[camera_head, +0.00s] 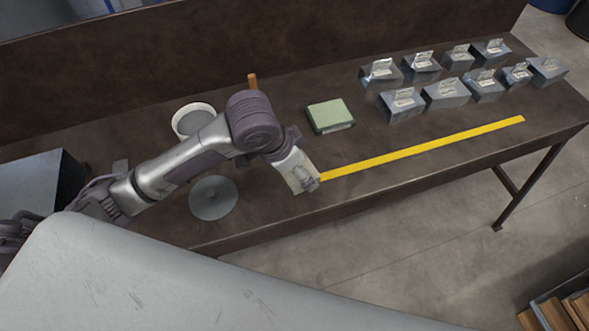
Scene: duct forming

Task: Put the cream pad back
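The cream pad (291,168) is at the front part of the brown workbench, left of the near end of the yellow strip. My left gripper (308,181) reaches in from the left and is right at the pad, covering part of it. The view does not show whether its fingers are closed on the pad or only over it, nor whether the pad touches the bench. My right gripper is not in view.
The workbench (420,165) holds several shiny metal pieces (445,93) at the right rear and a yellow strip (425,147) along the front. A white tub (193,120) and a grey disc (212,198) are near my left arm. A brown upright stick (252,81) stands behind.

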